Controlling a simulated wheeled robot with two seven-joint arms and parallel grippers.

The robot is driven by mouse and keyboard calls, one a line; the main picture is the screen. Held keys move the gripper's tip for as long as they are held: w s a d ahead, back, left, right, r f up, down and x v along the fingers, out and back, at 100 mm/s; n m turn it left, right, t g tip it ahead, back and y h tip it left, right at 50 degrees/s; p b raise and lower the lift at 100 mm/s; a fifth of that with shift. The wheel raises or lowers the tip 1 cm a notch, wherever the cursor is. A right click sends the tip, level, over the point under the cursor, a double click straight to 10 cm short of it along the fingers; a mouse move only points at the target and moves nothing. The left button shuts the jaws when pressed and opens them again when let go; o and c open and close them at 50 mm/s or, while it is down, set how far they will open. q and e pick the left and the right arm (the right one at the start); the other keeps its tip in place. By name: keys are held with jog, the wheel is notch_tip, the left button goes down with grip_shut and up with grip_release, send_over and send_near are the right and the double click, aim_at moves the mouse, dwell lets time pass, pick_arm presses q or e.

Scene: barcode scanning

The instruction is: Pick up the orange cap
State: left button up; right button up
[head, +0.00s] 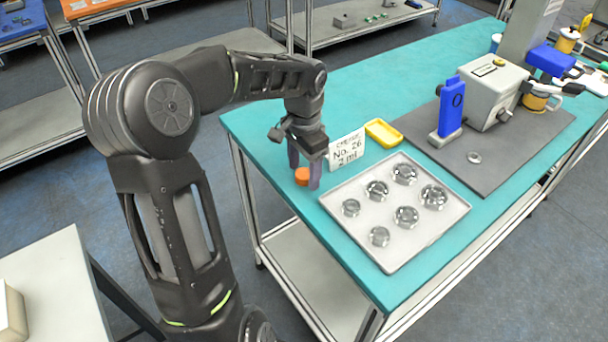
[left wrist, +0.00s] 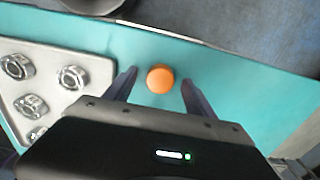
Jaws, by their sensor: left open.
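The orange cap (head: 302,176) sits on the teal table near its left edge in the head view. It also shows in the left wrist view (left wrist: 160,79) as a round orange disc on the teal top. My left gripper (head: 304,176) is open over the cap, fingers pointing down. In the left wrist view the two fingertips (left wrist: 158,80) stand on either side of the cap, with a gap on each side. Whether the fingertips touch the table I cannot tell. My right gripper is not in view.
A light tray (head: 424,233) with several clear round pieces stands right of the cap. A white label sign (head: 347,149) reading "No. 26 2 ml" stands close behind the gripper, beside a yellow dish (head: 384,133). A grey machine (head: 492,92) stands on a dark mat (head: 512,150).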

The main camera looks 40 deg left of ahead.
pick_arm(q)
jog(key=shift+c, duration=0.2)
grip_shut()
dwell(0.7)
